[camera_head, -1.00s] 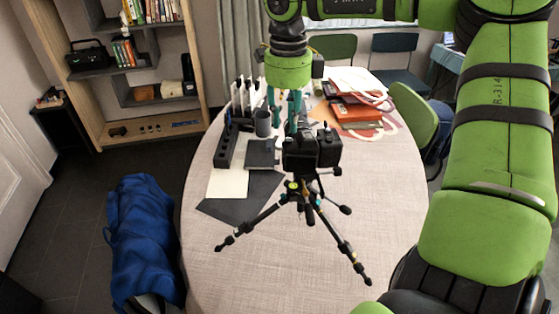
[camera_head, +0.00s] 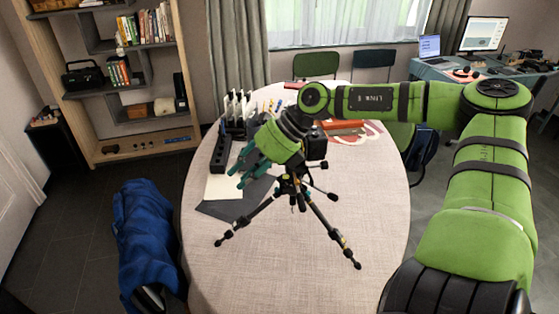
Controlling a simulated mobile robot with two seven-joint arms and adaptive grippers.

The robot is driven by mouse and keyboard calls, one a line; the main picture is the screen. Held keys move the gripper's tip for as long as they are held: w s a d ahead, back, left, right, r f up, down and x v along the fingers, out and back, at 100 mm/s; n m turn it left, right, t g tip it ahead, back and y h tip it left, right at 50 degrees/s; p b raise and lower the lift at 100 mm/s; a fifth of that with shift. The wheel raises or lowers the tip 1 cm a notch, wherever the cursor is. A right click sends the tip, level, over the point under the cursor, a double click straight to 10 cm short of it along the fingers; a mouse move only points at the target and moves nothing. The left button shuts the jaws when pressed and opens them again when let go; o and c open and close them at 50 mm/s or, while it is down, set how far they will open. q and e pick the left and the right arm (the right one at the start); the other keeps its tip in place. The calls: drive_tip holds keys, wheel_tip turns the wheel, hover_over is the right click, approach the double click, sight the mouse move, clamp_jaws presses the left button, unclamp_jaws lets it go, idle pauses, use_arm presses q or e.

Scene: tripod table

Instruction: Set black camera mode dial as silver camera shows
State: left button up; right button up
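The black camera (camera_head: 316,146) stands on a tripod (camera_head: 289,186) with spread legs on the table. My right gripper (camera_head: 236,175) has teal fingers and points down and left, beside the camera on its left. Its fingers look apart and hold nothing that I can see. The gripper and wrist cover part of the black camera, and its mode dial cannot be made out. I cannot pick out a silver camera. My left gripper is not in view.
The oval table (camera_head: 330,215) is bare at the front and right. Chairs (camera_head: 315,65) stand at the far side.

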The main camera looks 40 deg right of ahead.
drive_tip(key=s+d+f+m+t+h, duration=0.15)
drive_tip(key=f+m+t+h, duration=0.35)
drive_tip(key=m, duration=0.7)
drive_tip(key=s+d+f+m+t+h, duration=0.1)
drive_tip(key=d+f+m+t+h, duration=0.15)
drive_tip(key=f+m+t, duration=0.6)
drive_tip(key=s+a+f+m+g+h, duration=0.3)
drive_tip(key=s+a+f+m+g, duration=0.2)
drive_tip(key=s+f+m+g, duration=0.3)
drive_tip(key=shift+s+m+g, duration=0.55)
drive_tip(key=shift+m+g, duration=0.2)
drive_tip(key=shift+m, duration=0.7)
drive_tip(key=shift+f, duration=0.1)
